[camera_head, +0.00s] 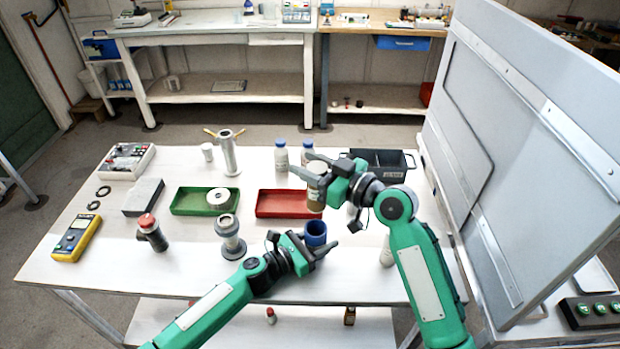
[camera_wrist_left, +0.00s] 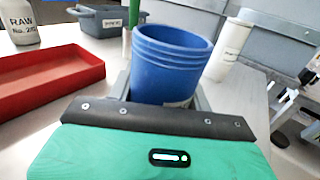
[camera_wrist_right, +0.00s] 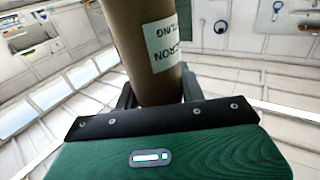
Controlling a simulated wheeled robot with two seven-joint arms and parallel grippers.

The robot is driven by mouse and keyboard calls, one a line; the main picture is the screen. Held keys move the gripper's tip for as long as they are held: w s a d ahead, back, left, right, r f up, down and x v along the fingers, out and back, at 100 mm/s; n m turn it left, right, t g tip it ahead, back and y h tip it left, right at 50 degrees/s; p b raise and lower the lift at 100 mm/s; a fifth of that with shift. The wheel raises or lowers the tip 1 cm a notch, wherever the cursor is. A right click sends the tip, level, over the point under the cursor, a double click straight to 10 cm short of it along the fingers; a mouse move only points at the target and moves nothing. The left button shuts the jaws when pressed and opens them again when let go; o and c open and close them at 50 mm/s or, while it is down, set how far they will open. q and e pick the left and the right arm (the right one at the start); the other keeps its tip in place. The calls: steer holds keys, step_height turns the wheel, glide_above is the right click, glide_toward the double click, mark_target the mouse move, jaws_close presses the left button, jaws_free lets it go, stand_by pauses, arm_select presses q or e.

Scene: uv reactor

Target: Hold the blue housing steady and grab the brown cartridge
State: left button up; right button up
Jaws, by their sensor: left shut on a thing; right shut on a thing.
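The blue housing (camera_head: 316,230) stands upright on the white table near its front edge. My left gripper (camera_head: 318,252) is shut on it from the front; the left wrist view shows the open-topped housing (camera_wrist_left: 172,62) between the fingers. The brown cartridge (camera_head: 315,200), a cylinder with a pale label, is upright. My right gripper (camera_head: 316,172) is shut around it. The right wrist view shows the cartridge (camera_wrist_right: 148,50) between the fingers, its printed label upside down. In the head view the cartridge's lower end appears just above the housing's rim; the gap cannot be judged.
A red tray (camera_head: 262,205) lies left of the cartridge, and a green tray (camera_head: 185,207) holds a pale ring. A grey flanged fitting (camera_head: 230,240) stands left of the housing. A white cylinder (camera_head: 387,257) stands right. A large grey panel (camera_head: 520,150) bounds the right side.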

arm_select(q)
steer(key=o, duration=1.1)
steer(key=shift+o, duration=0.2)
steer(key=shift+a, duration=0.1)
